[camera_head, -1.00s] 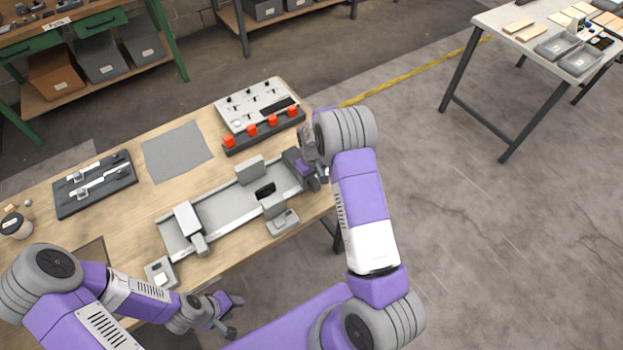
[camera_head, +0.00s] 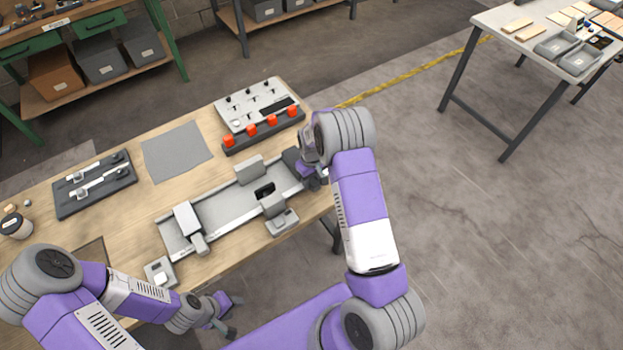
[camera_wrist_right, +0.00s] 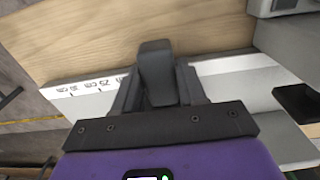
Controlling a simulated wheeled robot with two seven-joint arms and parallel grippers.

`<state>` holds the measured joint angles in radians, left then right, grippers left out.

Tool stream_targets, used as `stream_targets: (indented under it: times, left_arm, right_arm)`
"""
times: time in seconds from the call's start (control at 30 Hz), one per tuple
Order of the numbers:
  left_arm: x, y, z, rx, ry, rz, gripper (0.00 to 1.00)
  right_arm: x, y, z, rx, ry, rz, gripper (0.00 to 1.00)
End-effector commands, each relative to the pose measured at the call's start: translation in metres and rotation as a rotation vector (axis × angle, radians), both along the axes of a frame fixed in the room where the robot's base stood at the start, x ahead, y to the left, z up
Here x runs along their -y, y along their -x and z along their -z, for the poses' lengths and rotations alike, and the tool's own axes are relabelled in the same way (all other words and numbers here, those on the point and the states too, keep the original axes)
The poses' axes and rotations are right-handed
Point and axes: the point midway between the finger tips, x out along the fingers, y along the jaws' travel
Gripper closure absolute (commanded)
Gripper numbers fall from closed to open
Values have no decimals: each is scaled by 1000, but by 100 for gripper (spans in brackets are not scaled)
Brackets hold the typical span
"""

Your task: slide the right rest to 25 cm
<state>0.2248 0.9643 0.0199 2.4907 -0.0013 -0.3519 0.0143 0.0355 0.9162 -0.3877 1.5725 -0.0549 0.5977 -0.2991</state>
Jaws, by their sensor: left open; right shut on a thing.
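The light-grey rail (camera_head: 228,207) lies along the table. My right gripper (camera_head: 314,178) is at its right end, shut on a dark-grey piece (camera_wrist_right: 157,72), which I take for the right rest's handle. My fingers and arm hide most of that rest. In the right wrist view, the scale strip (camera_wrist_right: 75,90) shows upside-down labels, seemingly 30 and 25 cm, left of the handle; part of the strip is hidden. The left rest (camera_head: 187,219) is a light-grey block near the rail's left end. My left gripper (camera_head: 229,316) is open and empty by the table's front edge.
Grey blocks (camera_head: 250,169) flank the rail's middle, with a black piece (camera_head: 264,190) between them. A panel with red buttons (camera_head: 272,120) stands behind. A dark tray of tools (camera_head: 95,185) and a grey mat (camera_head: 177,150) lie further left.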

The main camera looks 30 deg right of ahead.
Motion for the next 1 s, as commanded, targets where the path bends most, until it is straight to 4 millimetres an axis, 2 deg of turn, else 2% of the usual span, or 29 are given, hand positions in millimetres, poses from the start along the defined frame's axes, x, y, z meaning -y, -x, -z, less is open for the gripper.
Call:
stream_targets:
  times: [0.3, 0.4, 0.5, 0.77, 0.8, 0.93, 1.0]
  left_arm:
    - [0, 0, 24, 0, 0, 0, 57]
    - [0, 0, 28, 0, 0, 0, 57]
    - [0, 0, 29, 0, 0, 0, 57]
    - [0, 0, 28, 0, 0, 0, 57]
    - [0, 0, 28, 0, 0, 0, 57]
    - [0, 0, 28, 0, 0, 0, 57]
    - [0, 0, 28, 0, 0, 0, 57]
  right_arm:
    - [72, -6, 3, 4, 5, 6, 100]
    - [88, -6, 2, 3, 5, 4, 100]
    - [95, -6, 0, 3, 4, 1, 100]
    - [95, -6, -1, 1, 3, -1, 100]
    - [94, -6, -1, 2, 3, -1, 58]
    - [94, -6, -1, 1, 2, -1, 38]
    - [94, -5, -1, 1, 2, 0, 38]
